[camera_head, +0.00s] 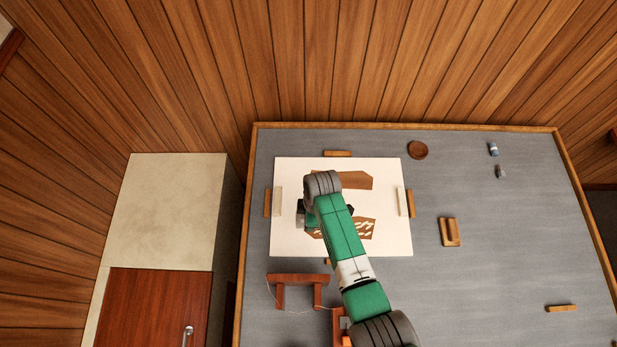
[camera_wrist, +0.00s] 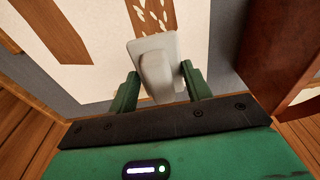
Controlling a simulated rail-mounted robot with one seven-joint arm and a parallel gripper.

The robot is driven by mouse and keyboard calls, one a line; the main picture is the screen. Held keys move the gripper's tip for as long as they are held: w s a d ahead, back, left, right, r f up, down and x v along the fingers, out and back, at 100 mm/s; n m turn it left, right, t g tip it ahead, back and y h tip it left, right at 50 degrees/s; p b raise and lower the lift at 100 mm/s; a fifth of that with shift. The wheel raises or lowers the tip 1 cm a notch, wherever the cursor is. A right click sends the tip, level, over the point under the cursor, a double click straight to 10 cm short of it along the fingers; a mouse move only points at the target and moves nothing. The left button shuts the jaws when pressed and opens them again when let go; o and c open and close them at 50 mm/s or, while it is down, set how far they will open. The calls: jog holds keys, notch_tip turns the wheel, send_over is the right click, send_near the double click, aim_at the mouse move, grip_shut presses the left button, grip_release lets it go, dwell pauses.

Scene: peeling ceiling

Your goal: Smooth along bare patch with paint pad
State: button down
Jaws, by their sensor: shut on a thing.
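A white panel (camera_head: 392,238) lies on the grey table with two brown bare patches. The far patch (camera_head: 352,180) is plain brown; the near patch (camera_head: 362,228) has white flakes on it and is partly hidden by my arm. In the wrist view the flaked patch (camera_wrist: 150,14) is at the top and a plain brown patch (camera_wrist: 58,36) at upper left. My gripper (camera_wrist: 158,88) is shut on the pale grey paint pad (camera_wrist: 156,64), between its green fingers. The pad is just beside the flaked patch in that view. I cannot tell whether it touches the panel.
Wooden blocks (camera_head: 337,153) and pale strips (camera_head: 402,202) stand at the panel's edges. A brown frame (camera_head: 297,279) is at the near left. A round brown dish (camera_head: 417,150), small bottles (camera_head: 493,149) and a wooden block (camera_head: 450,232) are to the right. The right of the table (camera_head: 520,240) is mostly clear.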

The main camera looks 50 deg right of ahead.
aim_at(370, 228)
jog(key=shift+f+b, duration=0.8)
jog(key=shift+b, duration=0.1)
notch_tip(370, 228, down, 7)
jog(key=b, duration=0.6)
jog(key=shift+s+d+r+p, duration=0.35)
jog(key=shift+r, duration=0.25)
jog(key=s+d, duration=0.8)
jog(key=s, duration=0.1)
jog(key=s+d+f, duration=0.1)
jog(key=s+d, duration=0.3)
jog(key=s, duration=0.1)
jog(key=shift+s+b, duration=0.1)
jog(key=shift+b, duration=0.25)
jog(key=shift+r, duration=0.15)
jog(key=w+a, duration=0.4)
jog(key=w, duration=0.1)
jog(key=w+a, duration=0.4)
jog(key=w, duration=0.1)
jog(key=w+a, duration=0.5)
jog(key=shift+w, duration=0.1)
notch_tip(370, 228, up, 8)
jog(key=p, duration=0.7)
jog(key=shift+d+r+p, duration=0.15)
jog(key=shift+p, duration=0.2)
